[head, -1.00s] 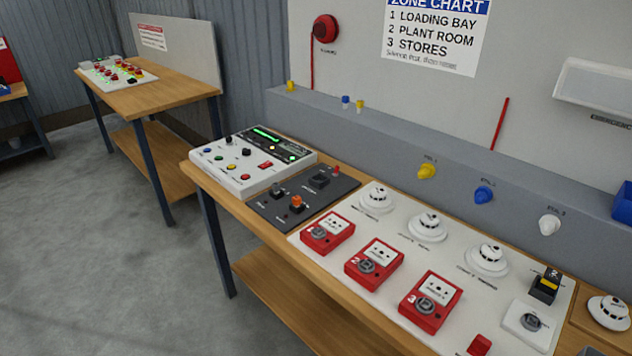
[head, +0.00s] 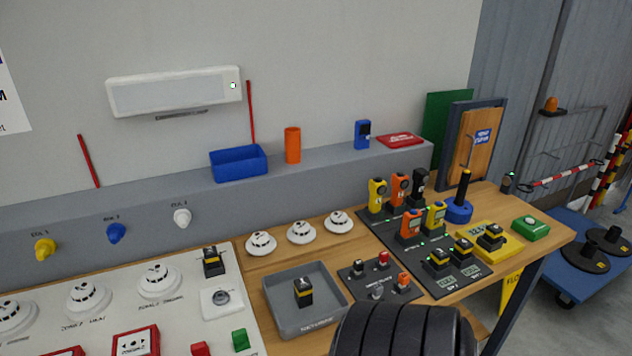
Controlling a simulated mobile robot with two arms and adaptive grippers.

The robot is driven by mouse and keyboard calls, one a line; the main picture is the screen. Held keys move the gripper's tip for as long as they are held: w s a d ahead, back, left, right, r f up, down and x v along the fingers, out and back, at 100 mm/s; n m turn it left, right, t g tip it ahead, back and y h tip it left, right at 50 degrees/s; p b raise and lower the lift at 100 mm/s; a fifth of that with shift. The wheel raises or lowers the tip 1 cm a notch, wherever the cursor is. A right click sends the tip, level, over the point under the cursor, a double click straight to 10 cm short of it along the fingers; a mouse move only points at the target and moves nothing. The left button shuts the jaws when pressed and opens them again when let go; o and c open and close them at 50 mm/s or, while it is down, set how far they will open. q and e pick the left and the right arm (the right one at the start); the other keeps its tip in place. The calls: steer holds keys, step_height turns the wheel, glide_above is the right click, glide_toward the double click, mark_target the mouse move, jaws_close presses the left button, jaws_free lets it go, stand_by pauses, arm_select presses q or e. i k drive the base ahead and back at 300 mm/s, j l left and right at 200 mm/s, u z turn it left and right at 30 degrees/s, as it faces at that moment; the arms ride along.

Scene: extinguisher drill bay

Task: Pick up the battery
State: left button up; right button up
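Several black blocks with a yellow band look like batteries, and I cannot tell which one the task means. One battery (head: 304,292) stands upright in a grey tray (head: 272,312) on the bench. Another similar block (head: 213,262) stands at the right back of the white panel. Two more, one battery (head: 438,260) and another battery (head: 464,249), sit on the black charger board (head: 450,286). One block (head: 490,237) is on a yellow scale-like device (head: 508,248). Neither of my grippers is in view.
A switch plate (head: 360,276) lies right of the tray. Detectors (head: 301,232) stand behind it. Handheld units (head: 377,194) stand at the back of the charger board. A blue bin (head: 238,163) and orange cup (head: 292,145) are on the ledge. A blue trolley (head: 585,262) is beyond the bench.

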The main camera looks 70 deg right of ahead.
mark_target(492, 232)
steer(key=z, duration=3.3)
steer(key=i+l, duration=0.4)
steer(key=l, duration=0.15)
steer(key=i+u, duration=0.05)
